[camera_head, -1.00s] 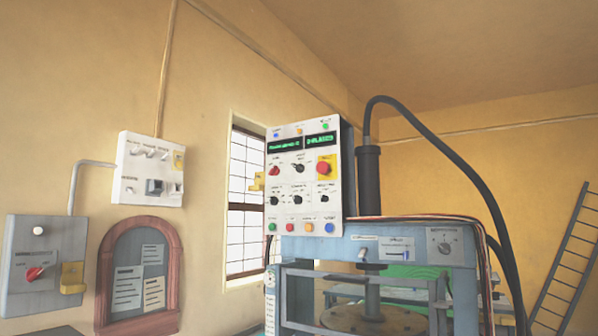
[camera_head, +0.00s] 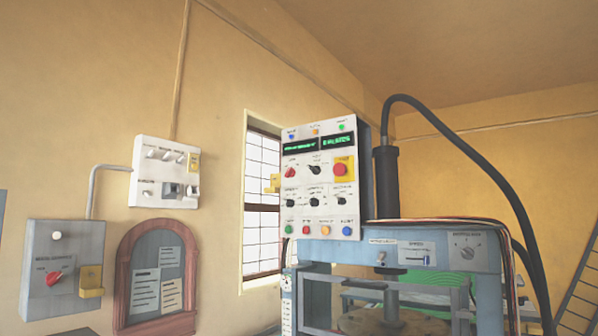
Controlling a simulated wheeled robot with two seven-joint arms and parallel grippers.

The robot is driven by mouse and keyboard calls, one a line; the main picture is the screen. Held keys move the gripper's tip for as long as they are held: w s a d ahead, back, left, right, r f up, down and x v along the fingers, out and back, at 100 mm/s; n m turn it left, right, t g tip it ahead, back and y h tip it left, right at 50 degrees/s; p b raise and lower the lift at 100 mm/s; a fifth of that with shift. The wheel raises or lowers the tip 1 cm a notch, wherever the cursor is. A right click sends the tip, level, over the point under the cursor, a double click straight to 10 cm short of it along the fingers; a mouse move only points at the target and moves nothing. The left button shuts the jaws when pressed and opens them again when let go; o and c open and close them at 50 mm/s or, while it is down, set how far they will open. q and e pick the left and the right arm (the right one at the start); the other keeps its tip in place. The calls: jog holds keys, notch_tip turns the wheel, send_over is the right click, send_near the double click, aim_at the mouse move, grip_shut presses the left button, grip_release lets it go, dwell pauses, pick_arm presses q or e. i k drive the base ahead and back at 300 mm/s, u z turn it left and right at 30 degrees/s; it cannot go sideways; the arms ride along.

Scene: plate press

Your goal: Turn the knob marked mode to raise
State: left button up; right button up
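The plate press is a blue-grey frame (camera_head: 345,251) at the lower right, with a white control panel (camera_head: 320,222) standing at its left. The panel has several small black knobs, a red knob (camera_head: 290,172), a black knob (camera_head: 315,169) beside it, and a large red button (camera_head: 340,169) on yellow. A grey dial knob (camera_head: 467,252) sits at the right of the press's front beam. The labels are too small to read, so I cannot tell which knob is marked mode. Neither gripper is in view.
A grey switch box (camera_head: 40,297) with a red knob and a white switch box (camera_head: 150,199) hang on the left wall. A wood-framed notice board (camera_head: 124,270) hangs between them and the press. A black hose (camera_head: 455,137) arches over the press; a ladder (camera_head: 580,290) leans at the right.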

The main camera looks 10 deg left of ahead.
aim_at(316, 170)
jog(key=u, duration=0.7)
jog(key=i, duration=0.95)
jog(key=u, duration=0.55)
